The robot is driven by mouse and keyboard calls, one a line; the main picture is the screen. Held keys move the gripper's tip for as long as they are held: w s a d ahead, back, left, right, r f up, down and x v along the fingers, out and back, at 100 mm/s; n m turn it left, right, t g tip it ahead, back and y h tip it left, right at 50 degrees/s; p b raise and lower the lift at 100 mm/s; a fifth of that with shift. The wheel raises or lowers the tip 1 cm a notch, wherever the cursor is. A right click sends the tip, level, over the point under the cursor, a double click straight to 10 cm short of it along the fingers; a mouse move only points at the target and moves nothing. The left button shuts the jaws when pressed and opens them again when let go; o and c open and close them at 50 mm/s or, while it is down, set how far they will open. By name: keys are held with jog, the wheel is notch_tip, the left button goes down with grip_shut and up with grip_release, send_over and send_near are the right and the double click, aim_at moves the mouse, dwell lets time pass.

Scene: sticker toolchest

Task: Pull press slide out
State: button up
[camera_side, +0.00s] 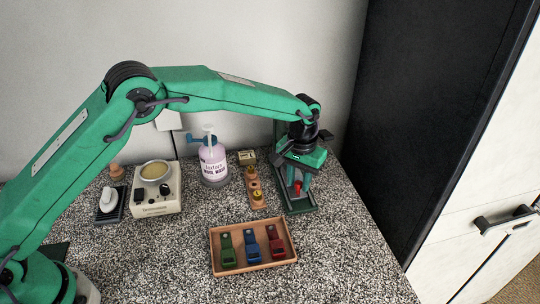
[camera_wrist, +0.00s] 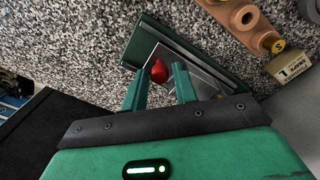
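The press has a dark green base (camera_wrist: 141,39), with a grey metal slide (camera_wrist: 196,62) on it and a red knob (camera_wrist: 158,70). In the side view the base (camera_side: 302,209) stands at the back right of the counter, and the red knob (camera_side: 297,188) shows low under my wrist. My gripper (camera_wrist: 160,74) is above the press, pointing down. Its two green fingers are apart, one on each side of the knob in the wrist view, with gaps visible. I cannot tell how far the fingertips are above the slide. My wrist hides much of the press in the side view.
A wooden stand with round stamps (camera_side: 256,189) is close left of the press. A pink bottle (camera_side: 213,160) and a cream device (camera_side: 155,190) are farther left. A wooden tray (camera_side: 227,270) with green, blue and red clips lies in front. A dark cabinet (camera_side: 420,110) rises right.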

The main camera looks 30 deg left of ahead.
jog(key=shift+c, duration=0.4)
grip_shut()
jog(key=s+d, duration=0.9)
jog(key=shift+s+d, duration=0.15)
jog(key=shift+d, duration=0.05)
jog(key=shift+o, duration=0.2)
grip_release()
jog(key=shift+o, duration=0.2)
jog(key=shift+a, duration=0.1)
notch_tip(320, 180, up, 8)
